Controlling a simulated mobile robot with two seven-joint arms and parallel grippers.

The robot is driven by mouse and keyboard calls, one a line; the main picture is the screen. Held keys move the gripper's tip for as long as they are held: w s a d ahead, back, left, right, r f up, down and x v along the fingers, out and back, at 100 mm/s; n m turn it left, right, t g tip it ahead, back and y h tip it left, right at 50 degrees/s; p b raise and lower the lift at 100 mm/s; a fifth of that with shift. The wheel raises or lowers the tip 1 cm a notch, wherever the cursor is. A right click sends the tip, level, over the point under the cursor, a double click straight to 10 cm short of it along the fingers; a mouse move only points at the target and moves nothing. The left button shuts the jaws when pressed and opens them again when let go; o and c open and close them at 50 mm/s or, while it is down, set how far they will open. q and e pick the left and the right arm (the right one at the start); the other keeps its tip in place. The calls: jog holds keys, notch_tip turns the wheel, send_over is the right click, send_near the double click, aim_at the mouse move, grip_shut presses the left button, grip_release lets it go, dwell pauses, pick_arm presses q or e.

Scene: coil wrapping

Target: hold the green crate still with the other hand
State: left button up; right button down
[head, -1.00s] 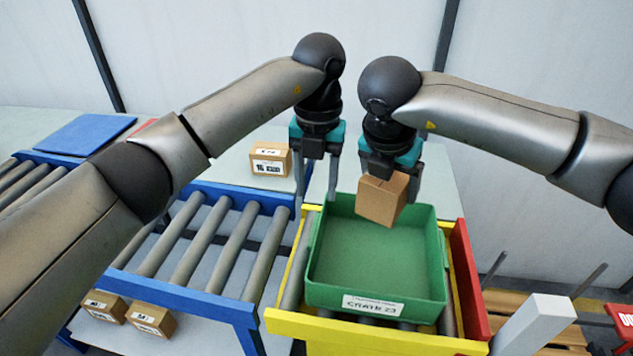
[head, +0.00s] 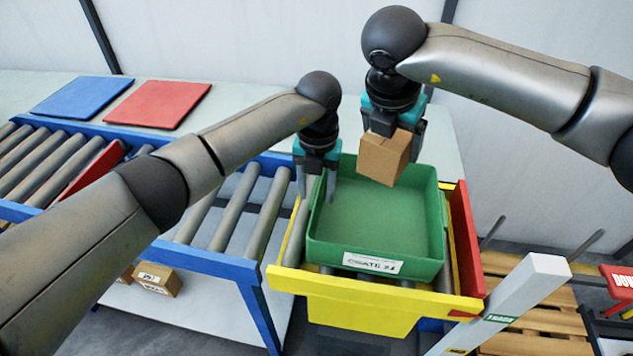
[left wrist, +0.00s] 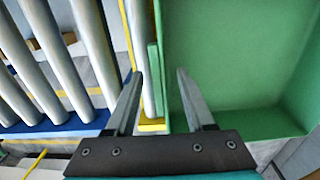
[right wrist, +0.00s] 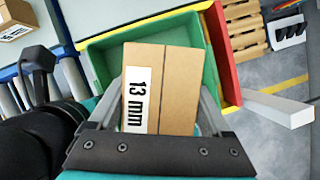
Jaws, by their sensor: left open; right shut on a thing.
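The green crate (head: 376,238), with a white label on its front wall, sits in a yellow frame and looks empty inside. My left gripper (head: 318,196) is at the crate's left wall. In the left wrist view its open fingers (left wrist: 158,100) straddle that wall (left wrist: 156,85), one inside the crate (left wrist: 225,60) and one outside, with gaps showing. My right gripper (head: 390,130) is shut on a brown carton (head: 384,158) above the crate's back part. In the right wrist view the carton (right wrist: 180,90) bears a "13 mm" label and hides part of the crate (right wrist: 105,62).
A blue-framed roller conveyor (head: 225,215) lies to the left. A blue mat (head: 83,97) and a red mat (head: 157,104) lie on the table behind. The yellow frame (head: 355,305) has a red panel (head: 465,240) on its right. A white post (head: 515,300) stands front right.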

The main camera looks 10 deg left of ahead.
jog(key=shift+r, duration=0.1)
pick_arm(q)
grip_shut()
dwell(0.3)
dwell(0.7)
dwell(1.3)
pick_arm(e)
notch_tip(320, 180, down, 6)
dwell(0.4)
